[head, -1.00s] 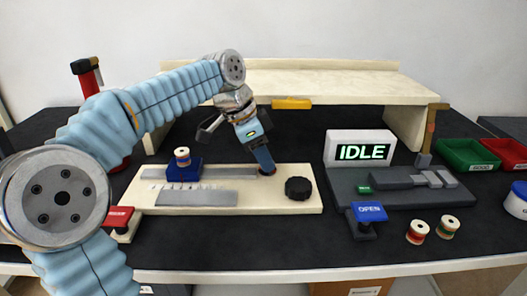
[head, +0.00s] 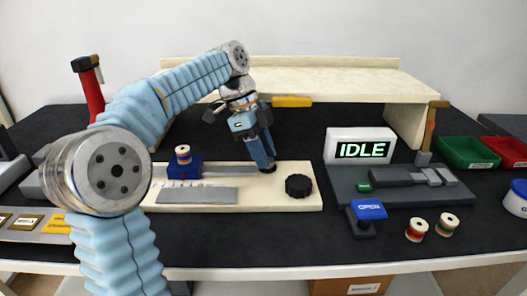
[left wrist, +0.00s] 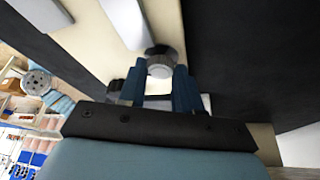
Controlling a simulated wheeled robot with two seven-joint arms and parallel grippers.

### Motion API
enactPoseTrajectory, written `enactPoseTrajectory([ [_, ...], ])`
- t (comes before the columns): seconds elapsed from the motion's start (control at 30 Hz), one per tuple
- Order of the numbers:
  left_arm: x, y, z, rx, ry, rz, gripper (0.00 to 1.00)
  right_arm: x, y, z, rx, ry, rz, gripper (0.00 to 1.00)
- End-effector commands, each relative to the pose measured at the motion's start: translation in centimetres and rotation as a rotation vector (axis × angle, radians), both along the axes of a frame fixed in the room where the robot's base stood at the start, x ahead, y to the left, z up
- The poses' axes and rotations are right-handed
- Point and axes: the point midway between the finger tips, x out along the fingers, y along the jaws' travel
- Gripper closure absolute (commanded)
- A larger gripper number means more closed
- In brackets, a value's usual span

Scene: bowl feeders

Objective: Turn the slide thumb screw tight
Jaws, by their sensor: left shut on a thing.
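My left gripper (head: 264,160) points down at the right end of the grey slide rail (head: 225,171) on the cream board (head: 255,204). In the left wrist view, the thumb screw (left wrist: 160,66), a round grey ribbed knob, sits between the tips of the two blue fingers (left wrist: 160,80). The gripper is shut on it. In the head view the fingers hide the screw. A blue block (head: 184,171) carrying a spool (head: 183,154) sits on the rail to the left. My right gripper is not in view.
A black knob (head: 298,186) stands on the board just right of the fingers. A grey fixture (head: 410,192) with an IDLE display (head: 361,147) and blue OPEN button (head: 369,210) is further right. A cream shelf (head: 310,84) stands behind. Two spools (head: 416,229) (head: 447,224) lie front right.

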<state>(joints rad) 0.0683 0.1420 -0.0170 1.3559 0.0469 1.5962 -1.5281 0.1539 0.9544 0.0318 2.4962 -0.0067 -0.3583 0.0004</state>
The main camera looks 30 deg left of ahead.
Motion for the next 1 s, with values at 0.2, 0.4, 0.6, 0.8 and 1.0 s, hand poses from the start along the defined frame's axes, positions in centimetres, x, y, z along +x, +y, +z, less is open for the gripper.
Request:
enactPoseTrajectory([
  [0.2,0.05,0.07,0.06,0.001,-0.003,-0.008,0.97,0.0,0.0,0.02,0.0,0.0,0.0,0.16],
  [0.4,0.05,0.07,0.07,0.001,-0.003,-0.008,0.97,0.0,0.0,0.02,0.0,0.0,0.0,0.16],
  [0.6,0.03,0.05,0.05,0.001,-0.002,-0.008,0.42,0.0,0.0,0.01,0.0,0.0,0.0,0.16],
  [0.8,0.03,0.02,0.02,0.001,-0.001,-0.008,0.41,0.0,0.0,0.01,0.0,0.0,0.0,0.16],
  [1.0,0.05,0.43,0.98,0.001,-0.003,-0.007,0.41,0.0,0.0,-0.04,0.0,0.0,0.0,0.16],
])
